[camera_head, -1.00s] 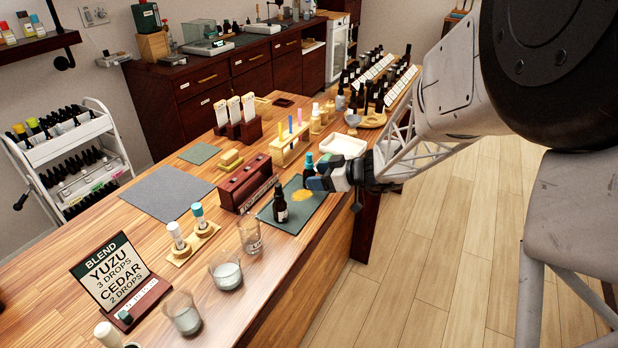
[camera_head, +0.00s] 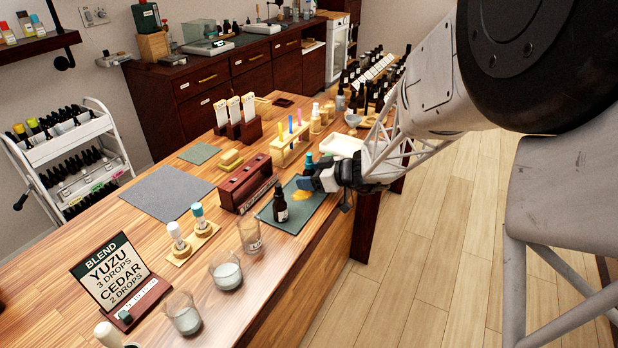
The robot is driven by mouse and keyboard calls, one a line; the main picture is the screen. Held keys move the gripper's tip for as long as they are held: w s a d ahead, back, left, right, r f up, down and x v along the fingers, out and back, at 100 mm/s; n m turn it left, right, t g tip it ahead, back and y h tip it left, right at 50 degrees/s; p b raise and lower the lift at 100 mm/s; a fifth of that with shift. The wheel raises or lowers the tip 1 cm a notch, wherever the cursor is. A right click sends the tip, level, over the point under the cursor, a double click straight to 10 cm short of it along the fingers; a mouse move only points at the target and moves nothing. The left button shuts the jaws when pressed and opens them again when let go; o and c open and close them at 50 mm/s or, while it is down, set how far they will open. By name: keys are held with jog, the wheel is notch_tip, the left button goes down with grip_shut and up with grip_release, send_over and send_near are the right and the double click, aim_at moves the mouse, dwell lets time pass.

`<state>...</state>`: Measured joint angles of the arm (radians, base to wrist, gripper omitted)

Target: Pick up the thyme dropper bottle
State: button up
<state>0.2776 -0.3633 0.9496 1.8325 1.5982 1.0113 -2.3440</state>
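A dark dropper bottle (camera_head: 280,207) stands upright near the front of the green mat (camera_head: 291,224). A second dark bottle with a teal top (camera_head: 309,161) shows just behind my gripper, its lower part hidden. The labels are too small to read, so I cannot tell which bottle is thyme. My gripper (camera_head: 305,184) reaches in from the right, low over the mat, between these two bottles and apart from the front one. Its fingers point left. I cannot tell whether it is open or shut, or whether it touches the teal-topped bottle.
A dark red wooden rack (camera_head: 243,184) stands left of the mat, and a yellow spill (camera_head: 302,196) lies on it. Glass beakers (camera_head: 225,271) stand in front. A test-tube rack (camera_head: 290,150) and a white tray (camera_head: 341,146) stand behind. The grey mat (camera_head: 166,193) is clear.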

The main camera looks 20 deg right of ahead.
aim_at(310, 162)
jog(key=c, duration=0.9)
jog(key=shift+r, duration=0.1)
jog(key=shift+r, duration=0.75)
notch_tip(310, 162, up, 2)
jog(key=shift+r, duration=0.1)
jog(key=s, duration=1)
jog(key=s+r, duration=0.1)
jog(key=s, duration=0.5)
jog(key=shift+a, duration=0.3)
